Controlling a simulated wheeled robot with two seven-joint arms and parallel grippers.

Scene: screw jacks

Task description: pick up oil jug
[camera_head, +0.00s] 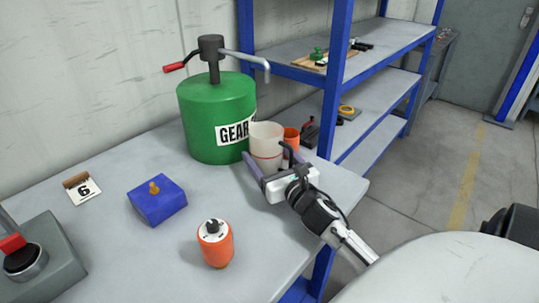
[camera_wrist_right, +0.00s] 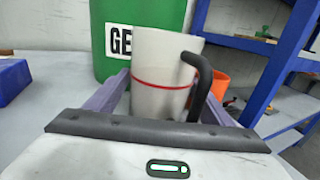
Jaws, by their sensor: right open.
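The oil jug (camera_head: 265,142) is a white, slightly tapered jug with a red line and a dark handle. It stands upright on the grey table in front of the green gear oil drum (camera_head: 215,125). In the right wrist view the jug (camera_wrist_right: 158,75) shows its dark handle (camera_wrist_right: 202,85) on the right side. My right gripper (camera_head: 266,165) is open, with one finger on each side of the jug. The fingertips are partly hidden behind the jug, and I cannot tell whether they touch it. My left gripper is not in view.
An orange container (camera_head: 291,138) stands just behind the jug. A blue box (camera_head: 157,203), an orange bottle-like object (camera_head: 215,246), a number 6 card (camera_head: 83,190) and a grey box with a red switch (camera_head: 35,270) are on the table. A blue shelf rack (camera_head: 337,80) stands behind.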

